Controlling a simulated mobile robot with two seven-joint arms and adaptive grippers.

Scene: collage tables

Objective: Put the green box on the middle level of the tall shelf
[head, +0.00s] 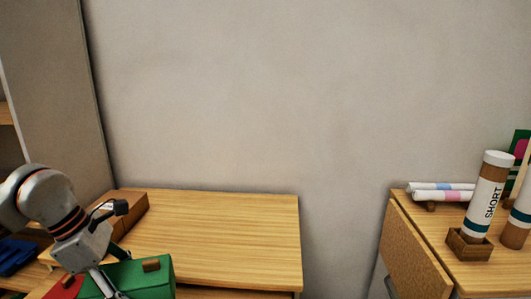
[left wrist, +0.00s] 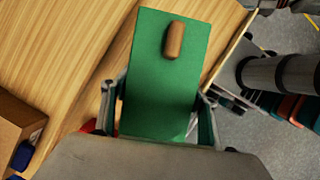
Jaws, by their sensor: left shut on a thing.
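The green box (head: 145,274) has a small brown wooden knob on one face. It shows at the bottom left of the head view, in front of the wooden table, and its lower part is cut off. In the left wrist view the green box (left wrist: 160,85) fills the middle, between the two fingers. My left gripper (head: 112,283) is shut on it, one finger along each side (left wrist: 158,106). A piece of shelving (head: 6,113) with a wooden board shows at the far left edge; I cannot tell its levels. My right gripper is not in view.
A wooden table (head: 230,235) has a mostly clear top, with a brown box (head: 133,212) at its left end. Blue (head: 15,255) and red (head: 65,288) things lie near the arm. At right, another table (head: 500,275) holds labelled tubes (head: 484,200) and rolls (head: 440,194).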

